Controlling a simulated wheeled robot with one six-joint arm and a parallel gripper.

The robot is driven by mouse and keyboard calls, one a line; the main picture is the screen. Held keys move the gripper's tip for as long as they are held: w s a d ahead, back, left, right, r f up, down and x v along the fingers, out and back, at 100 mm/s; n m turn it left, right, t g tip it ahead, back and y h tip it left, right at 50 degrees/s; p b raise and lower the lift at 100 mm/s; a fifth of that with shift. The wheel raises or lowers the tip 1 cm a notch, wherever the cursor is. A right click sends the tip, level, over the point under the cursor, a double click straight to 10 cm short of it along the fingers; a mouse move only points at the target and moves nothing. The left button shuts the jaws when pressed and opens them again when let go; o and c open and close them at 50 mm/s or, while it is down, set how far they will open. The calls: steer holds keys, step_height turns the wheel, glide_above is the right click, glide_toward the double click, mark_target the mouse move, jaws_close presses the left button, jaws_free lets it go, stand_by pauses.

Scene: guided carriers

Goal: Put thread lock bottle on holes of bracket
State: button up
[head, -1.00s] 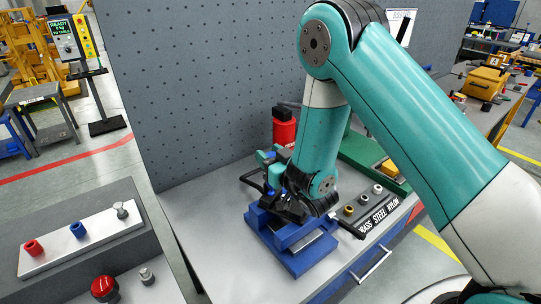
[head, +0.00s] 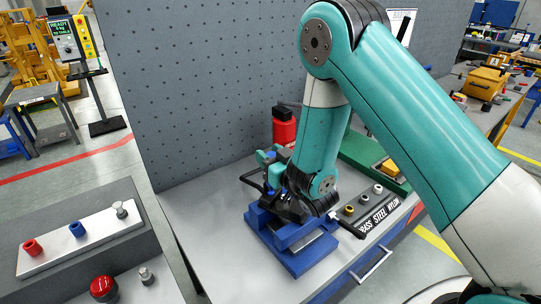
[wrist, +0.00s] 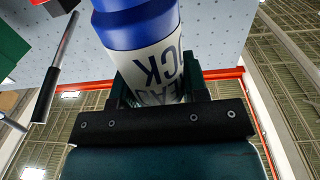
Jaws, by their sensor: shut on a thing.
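The thread lock bottle (wrist: 152,70), white with a blue upper band and dark lettering, fills the top middle of the wrist view. My gripper (wrist: 158,92) is shut on it, with a finger at each side. In the head view my gripper (head: 288,207) is low over the blue vise (head: 305,257) on the grey bench. My wrist hides the bottle there. I cannot make out the bracket or its holes in either view. I cannot tell whether the bottle touches anything below it.
A red bottle (head: 284,128) stands behind my wrist. A labelled strip (head: 378,213) with several small fittings lies right of the vise, near a green tray (head: 362,155). A grey perforated panel (head: 215,80) closes the back. Bare bench (head: 205,215) lies left of the vise.

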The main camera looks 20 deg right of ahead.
stand_by(0.6)
steer(key=shift+r+p, duration=2.8)
steer(key=shift+r, duration=0.65)
